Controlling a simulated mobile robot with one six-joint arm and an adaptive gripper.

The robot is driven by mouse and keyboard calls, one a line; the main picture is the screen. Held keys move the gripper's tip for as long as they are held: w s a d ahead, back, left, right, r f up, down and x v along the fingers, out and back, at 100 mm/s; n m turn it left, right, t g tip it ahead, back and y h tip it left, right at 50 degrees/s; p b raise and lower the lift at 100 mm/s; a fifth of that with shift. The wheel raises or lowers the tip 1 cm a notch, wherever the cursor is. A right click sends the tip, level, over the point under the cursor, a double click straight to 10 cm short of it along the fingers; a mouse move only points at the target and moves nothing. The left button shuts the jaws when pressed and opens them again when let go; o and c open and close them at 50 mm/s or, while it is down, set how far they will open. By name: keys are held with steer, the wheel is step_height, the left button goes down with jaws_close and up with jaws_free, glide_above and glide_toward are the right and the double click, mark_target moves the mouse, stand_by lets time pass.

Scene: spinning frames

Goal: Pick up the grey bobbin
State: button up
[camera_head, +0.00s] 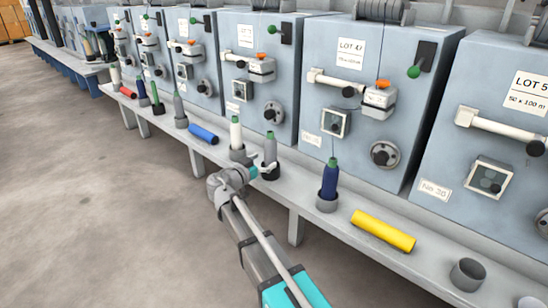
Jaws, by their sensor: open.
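A grey bobbin (270,149) with a green tip stands upright in a dark cup on the grey ledge, in front of the machine cabinets. My gripper (263,171) is open beside its lower part, reaching in from the left. I cannot tell whether the fingers are around it or touching it. Another grey bobbin (179,107) stands upright farther along the ledge to the left.
A white bobbin (236,133) stands in a cup just left of the grey one. A dark blue bobbin (329,180) stands to the right. A yellow bobbin (383,231) and a blue one (203,134) lie on the ledge (300,188). An empty cup (467,273) stands at right.

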mark_target(266, 158)
steer(key=shift+x, duration=1.6)
steer(key=shift+c, duration=0.3)
steer(key=c, duration=1.2)
steer(key=shift+r, duration=0.15)
